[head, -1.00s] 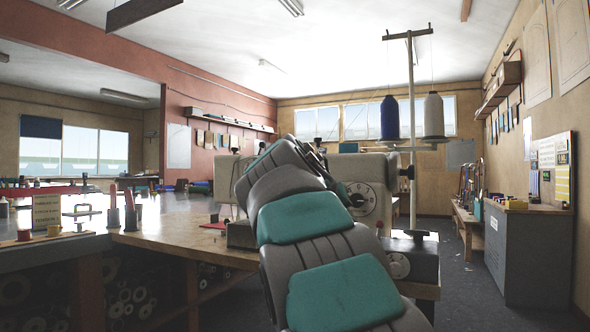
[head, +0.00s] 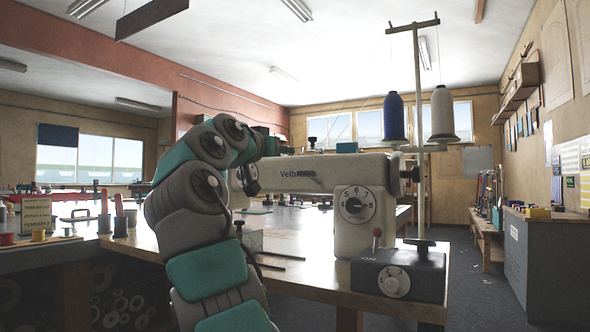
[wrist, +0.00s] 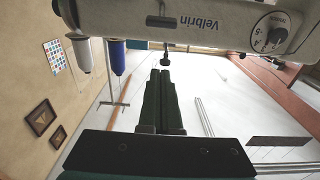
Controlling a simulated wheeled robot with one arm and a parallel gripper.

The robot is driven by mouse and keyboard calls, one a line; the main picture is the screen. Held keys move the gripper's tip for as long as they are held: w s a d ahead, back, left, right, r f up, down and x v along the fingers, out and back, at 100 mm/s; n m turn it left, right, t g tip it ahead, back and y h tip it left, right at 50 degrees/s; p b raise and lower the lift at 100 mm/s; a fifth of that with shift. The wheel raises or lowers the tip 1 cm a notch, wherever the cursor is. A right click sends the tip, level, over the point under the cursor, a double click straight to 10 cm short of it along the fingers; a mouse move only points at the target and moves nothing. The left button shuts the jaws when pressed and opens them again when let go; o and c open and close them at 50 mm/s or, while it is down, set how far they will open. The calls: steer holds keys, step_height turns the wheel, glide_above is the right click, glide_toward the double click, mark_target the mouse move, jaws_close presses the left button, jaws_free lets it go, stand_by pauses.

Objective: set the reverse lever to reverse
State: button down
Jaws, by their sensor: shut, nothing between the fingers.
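The cream sewing machine (head: 370,172) stands on the table in the head view, with a numbered dial (head: 355,205).
A thread stand (head: 416,130) with a blue spool (head: 394,115) and a white spool (head: 442,113) rises behind the control box. Thin dark rods (head: 275,254) lie on the table left of the machine. A grey cabinet (head: 550,255) stands at right, across open floor.

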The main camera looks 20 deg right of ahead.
steer(key=shift+r, duration=0.1)
stand_by(0.3)
steer(key=p, duration=0.4)
glide_above(313, 178)
steer(key=w+v, duration=0.1)
steer(key=v, duration=0.3)
steer(key=f+b, duration=0.2)
steer(key=b, duration=0.1)
steer(key=a+f+b, duration=0.1)
steer(key=shift+s+f, duration=0.25)
steer(key=shift+s, duration=0.15)
steer(key=shift+b, duration=0.5)
steer(key=shift+f, duration=0.15)
steer(key=shift+a, duration=0.1)
